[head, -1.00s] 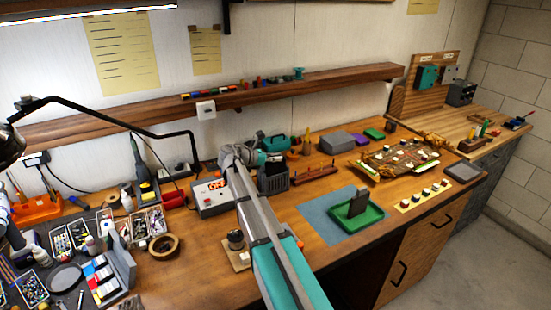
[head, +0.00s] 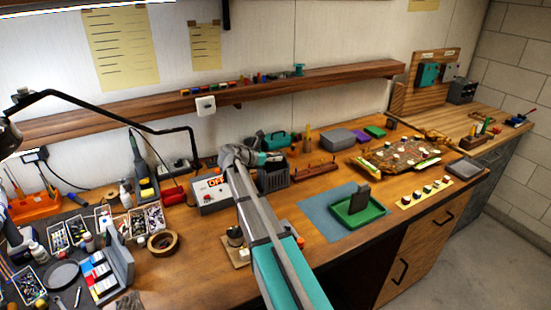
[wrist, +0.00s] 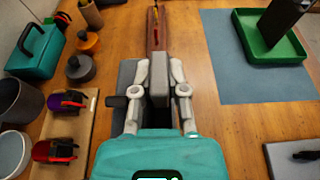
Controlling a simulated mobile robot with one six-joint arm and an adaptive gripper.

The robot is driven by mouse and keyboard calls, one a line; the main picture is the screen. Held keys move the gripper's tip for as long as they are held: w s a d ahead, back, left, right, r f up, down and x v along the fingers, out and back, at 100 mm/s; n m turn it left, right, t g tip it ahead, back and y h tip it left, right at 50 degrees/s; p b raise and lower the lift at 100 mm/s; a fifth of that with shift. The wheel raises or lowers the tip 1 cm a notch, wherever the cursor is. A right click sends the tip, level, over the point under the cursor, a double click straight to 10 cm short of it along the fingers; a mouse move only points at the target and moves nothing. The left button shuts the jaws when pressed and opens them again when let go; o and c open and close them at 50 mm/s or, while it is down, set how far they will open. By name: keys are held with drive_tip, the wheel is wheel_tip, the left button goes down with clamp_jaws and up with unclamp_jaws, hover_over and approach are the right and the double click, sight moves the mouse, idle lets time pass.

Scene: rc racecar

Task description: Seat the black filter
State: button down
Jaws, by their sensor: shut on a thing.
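In the wrist view my gripper (wrist: 158,90) is shut on a dark grey block (wrist: 158,74), upright between its two fingers. I cannot tell whether this block is the black filter. Below it lies a grey box-shaped thing (wrist: 126,88) with a dark knob on its left side; whether they touch is unclear. Another dark, upright slab (head: 360,196) stands in a green tray (head: 372,213) on a blue mat, apart from my gripper. It also shows in the wrist view (wrist: 280,22). In the head view my arm hides the gripper's fingertips.
A teal toolbox (wrist: 35,50), orange-and-grey pots (wrist: 81,67) and a wooden board (wrist: 78,118) with purple and red pieces lie left of my gripper. A wooden rack (wrist: 157,30) stands ahead. The blue mat (head: 322,216) has bare room beside the tray.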

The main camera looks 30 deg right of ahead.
drive_tip(key=shift+f+b, duration=1.25)
drive_tip(key=shift+f, duration=0.05)
drive_tip(key=c, duration=0.6)
unclamp_jaws()
drive_tip(key=shift+r, duration=0.1)
drive_tip(key=shift+r+p, duration=0.15)
drive_tip(key=shift+p, duration=0.15)
drive_tip(key=shift+r, duration=0.2)
wheel_tip(320, 180, up, 14)
drive_tip(key=p, duration=1.4)
drive_tip(key=shift+r+p, duration=0.25)
drive_tip(key=shift+p, duration=0.15)
